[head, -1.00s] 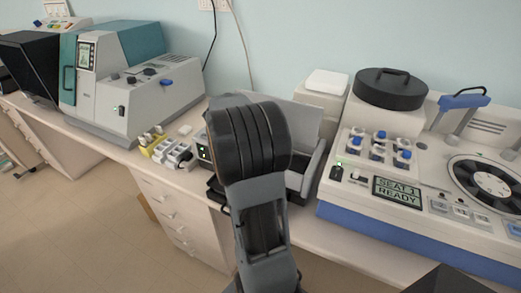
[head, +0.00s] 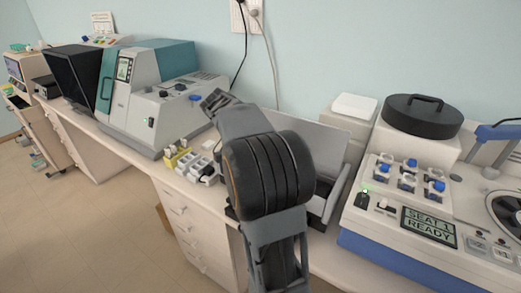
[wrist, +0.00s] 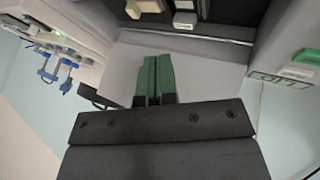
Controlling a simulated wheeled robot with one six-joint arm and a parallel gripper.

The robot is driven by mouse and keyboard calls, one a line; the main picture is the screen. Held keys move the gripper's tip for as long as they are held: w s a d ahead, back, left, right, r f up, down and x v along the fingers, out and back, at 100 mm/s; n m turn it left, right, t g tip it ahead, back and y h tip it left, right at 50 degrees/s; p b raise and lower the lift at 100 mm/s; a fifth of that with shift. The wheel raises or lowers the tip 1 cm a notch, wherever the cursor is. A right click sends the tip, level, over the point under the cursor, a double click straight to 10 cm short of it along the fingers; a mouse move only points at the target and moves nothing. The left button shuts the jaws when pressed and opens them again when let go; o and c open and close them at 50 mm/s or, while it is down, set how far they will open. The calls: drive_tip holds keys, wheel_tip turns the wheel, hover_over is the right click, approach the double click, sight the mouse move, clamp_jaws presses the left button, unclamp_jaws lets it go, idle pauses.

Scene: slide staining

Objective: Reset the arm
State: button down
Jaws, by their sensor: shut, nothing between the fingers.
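My arm rises in the middle of the head view, its dark rounded joint in front and a grey link reaching up and left behind it. The gripper's fingertips cannot be made out there. In the wrist view my gripper (wrist: 153,80) shows two green fingers pressed together with nothing between them. They point at a plain grey surface, and I cannot tell how far off it is.
A teal-and-grey machine (head: 150,95) stands at left on the bench. A white machine with a "SEAT 1 READY" screen (head: 428,227) stands at right. Small yellow and white holders (head: 178,158) sit left of my arm. Open floor (head: 85,225) lies at lower left.

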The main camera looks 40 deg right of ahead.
idle(0.4)
drive_tip(key=shift+w+n, duration=0.15)
drive_tip(key=shift+n, duration=0.25)
drive_tip(key=f+n, duration=0.2)
drive_tip(key=a+f+n+t, duration=0.1)
drive_tip(key=shift+w+y, duration=0.3)
drive_tip(key=shift+y, duration=0.1)
drive_tip(key=s+a+f+n+t+y, duration=0.1)
drive_tip(key=s+a+n+t, duration=0.1)
drive_tip(key=a, duration=0.6)
drive_tip(key=s+a+f+n+t+y, duration=0.1)
drive_tip(key=s+a+n+t+y, duration=0.1)
drive_tip(key=a+n, duration=0.4)
drive_tip(key=s+a+f+n+t+y, duration=0.2)
drive_tip(key=s+a+n+t, duration=0.1)
drive_tip(key=a, duration=0.7)
drive_tip(key=shift+s+a+n, duration=0.25)
drive_tip(key=shift+s+n, duration=0.65)
drive_tip(key=shift+s, duration=0.2)
drive_tip(key=c, duration=1.9)
unclamp_jaws()
